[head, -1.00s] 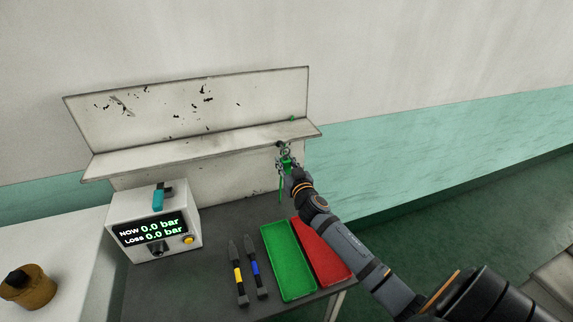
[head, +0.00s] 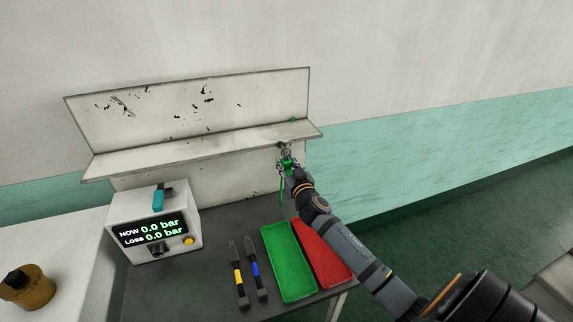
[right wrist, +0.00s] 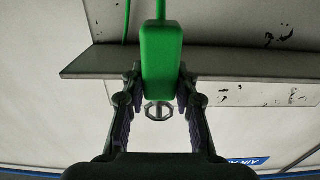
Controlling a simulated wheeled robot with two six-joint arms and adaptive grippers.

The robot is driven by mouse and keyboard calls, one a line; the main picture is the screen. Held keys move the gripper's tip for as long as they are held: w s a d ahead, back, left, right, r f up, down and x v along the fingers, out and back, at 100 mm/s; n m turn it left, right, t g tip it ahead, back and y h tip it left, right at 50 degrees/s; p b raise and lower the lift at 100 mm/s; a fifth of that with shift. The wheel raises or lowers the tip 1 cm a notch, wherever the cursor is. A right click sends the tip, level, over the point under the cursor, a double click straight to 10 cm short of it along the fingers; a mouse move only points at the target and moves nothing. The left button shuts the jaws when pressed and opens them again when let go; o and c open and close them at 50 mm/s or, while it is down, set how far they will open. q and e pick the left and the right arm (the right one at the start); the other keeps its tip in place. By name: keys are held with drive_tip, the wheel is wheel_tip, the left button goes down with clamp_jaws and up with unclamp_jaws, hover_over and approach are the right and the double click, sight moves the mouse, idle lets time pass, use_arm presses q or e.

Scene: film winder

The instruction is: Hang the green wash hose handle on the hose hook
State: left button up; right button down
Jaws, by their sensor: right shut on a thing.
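The green wash hose handle (right wrist: 161,65) is between the fingers of my right gripper (right wrist: 160,105) in the right wrist view. My right gripper is shut on it, and it also shows in the head view (head: 287,165), just below the right end of the shelf. A grey ring-shaped fitting (right wrist: 158,111) shows beyond the handle in the right wrist view; I cannot tell whether it is the hose hook. In the head view a thin green length (head: 281,190) hangs below the gripper. My left gripper is not in view.
The white shelf (head: 200,148) with a back panel stands just above the gripper. Below on the dark table are a pressure box (head: 153,228), a green tray (head: 288,262), a red tray (head: 322,252) and two pen-like tools (head: 239,278).

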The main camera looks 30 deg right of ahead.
drive_tip(key=shift+w, duration=0.15)
drive_tip(key=shift+x, duration=0.8)
drive_tip(key=shift+f, duration=0.15)
drive_tip(key=shift+f+b, duration=0.4)
drive_tip(key=shift+b, duration=0.3)
drive_tip(key=c, duration=1)
unclamp_jaws()
drive_tip(key=shift+o, duration=0.2)
